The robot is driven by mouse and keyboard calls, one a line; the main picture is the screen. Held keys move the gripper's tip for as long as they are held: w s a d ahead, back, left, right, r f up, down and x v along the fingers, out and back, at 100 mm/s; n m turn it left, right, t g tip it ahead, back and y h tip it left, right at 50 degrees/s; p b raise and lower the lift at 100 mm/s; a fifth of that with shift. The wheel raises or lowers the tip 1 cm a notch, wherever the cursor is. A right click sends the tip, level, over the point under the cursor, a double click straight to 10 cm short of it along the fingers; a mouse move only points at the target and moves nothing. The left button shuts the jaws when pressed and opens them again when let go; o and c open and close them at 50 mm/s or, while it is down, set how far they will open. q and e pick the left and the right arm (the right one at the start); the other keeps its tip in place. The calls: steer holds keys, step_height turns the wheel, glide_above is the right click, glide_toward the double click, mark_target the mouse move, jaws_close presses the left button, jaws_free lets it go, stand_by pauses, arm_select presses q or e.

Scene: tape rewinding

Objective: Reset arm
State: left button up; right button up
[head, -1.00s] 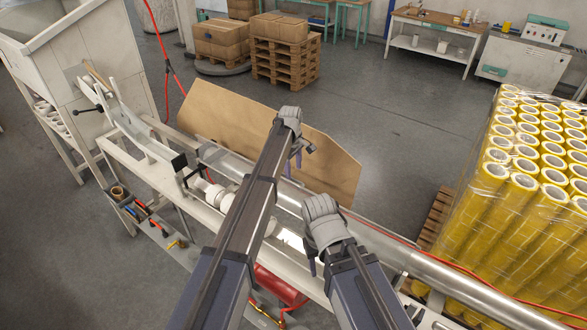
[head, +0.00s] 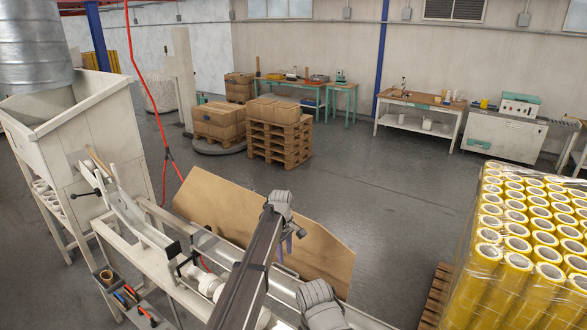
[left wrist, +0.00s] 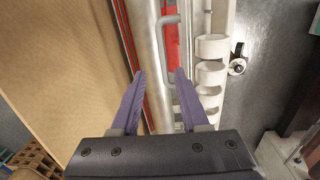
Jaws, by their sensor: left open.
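My left arm crosses the lower middle of the head view, and its gripper (head: 288,238) is over the rewinding machine, in front of the brown board. In the left wrist view the two purple fingers of the left gripper (left wrist: 158,95) are apart with nothing between them. Below them run the machine's metal roller (left wrist: 145,40) and white cylinders (left wrist: 211,75). A grey arm joint (head: 321,303) shows at the bottom of the head view. My right gripper does not show.
The machine's white frame (head: 135,215) and hopper (head: 105,110) stand at left. A brown board (head: 215,200) leans behind the machine. A wrapped pallet of yellow rolls (head: 540,240) stands at right. Boxes on pallets (head: 280,130) and workbenches (head: 420,105) are farther back. The floor between is clear.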

arm_select(q)
steer(key=s+a+m, duration=0.4)
steer(key=s, duration=0.7)
steer(key=s+a+m, duration=0.3)
steer(key=s+a, duration=0.2)
steer(key=s, duration=0.5)
steer(key=s+a+m, duration=0.4)
steer(key=s, duration=0.7)
steer(key=s+d+f+m+b, duration=0.1)
steer(key=d+f+b, duration=0.4)
steer(key=f+b, duration=0.6)
steer(key=s+d+f+m+y+b, duration=0.1)
steer(key=s+d+f+m+b, duration=0.1)
steer(key=d+f+b, duration=0.4)
step_height(320, 180, down, 5)
steer(key=s+b, duration=0.1)
steer(key=b, duration=0.4)
steer(key=shift+s+g+y, duration=0.2)
steer(key=shift+g+y, duration=0.1)
steer(key=shift+g, duration=0.1)
steer(key=shift+f, duration=0.1)
